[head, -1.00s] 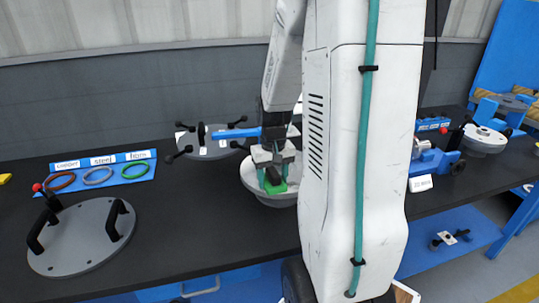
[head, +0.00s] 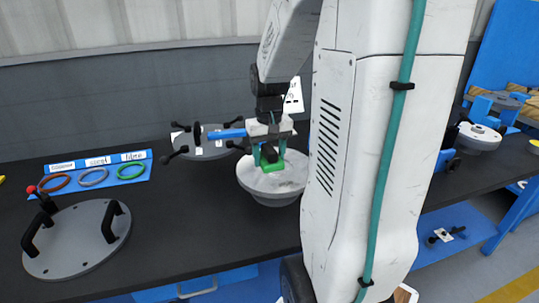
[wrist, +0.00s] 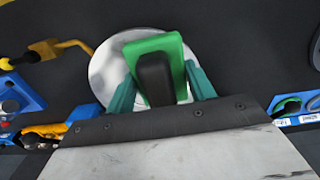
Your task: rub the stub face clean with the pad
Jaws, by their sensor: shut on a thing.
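The stub face (head: 290,182) is a pale, round, smudged disc on top of a grey flanged body standing on the dark bench. It also shows in the wrist view (wrist: 107,72), under the pad. The pad (wrist: 142,45) is a green block with a black grip. My gripper (wrist: 162,88) is shut on that grip, with one teal finger on each side. In the head view my gripper (head: 268,152) holds the green pad (head: 275,167) at the far half of the face. Whether the pad touches the face I cannot tell. The pad hides part of the face.
A grey round cover (head: 78,240) with black handles lies at the front left. Behind it a blue tray (head: 113,170) holds copper-coloured, grey and green rings. A grey disc (head: 205,150) with black-knobbed clamps sits behind the stub. Bare bench (head: 180,225) lies left of the stub.

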